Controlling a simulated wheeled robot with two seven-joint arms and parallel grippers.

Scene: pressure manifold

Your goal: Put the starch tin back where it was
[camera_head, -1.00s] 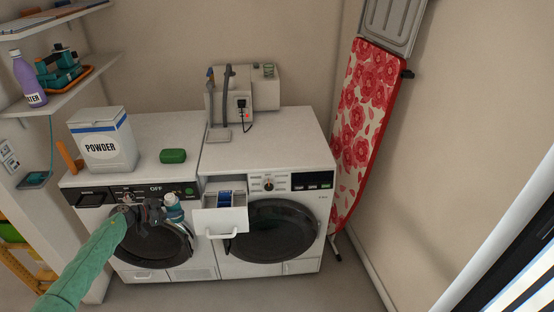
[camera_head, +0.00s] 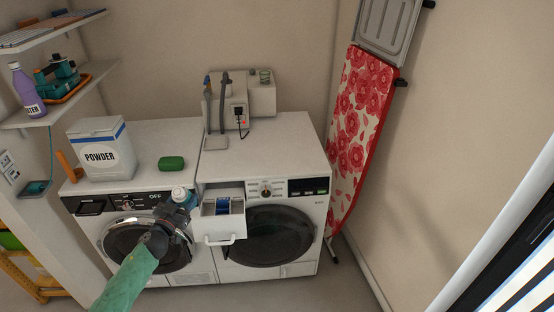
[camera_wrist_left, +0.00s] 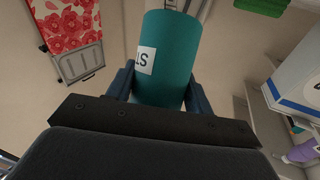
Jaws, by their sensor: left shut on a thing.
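The starch tin (camera_wrist_left: 168,60) is a teal cylinder with a white label, of which only a few letters show in the left wrist view. My left gripper (camera_head: 180,208) is shut on it, with a finger on each side. In the head view the tin (camera_head: 181,196), with its pale top, stands upright in front of the left washer's top edge, just left of the open detergent drawer (camera_head: 222,226). My right gripper is not in view.
The left washer's top holds a white powder box (camera_head: 101,150) and a green soap block (camera_head: 171,163). A grey device (camera_head: 228,117) stands at the back of the right machine. A wall shelf (camera_head: 62,95) holds a purple bottle (camera_head: 26,88). The right machine's front top is clear.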

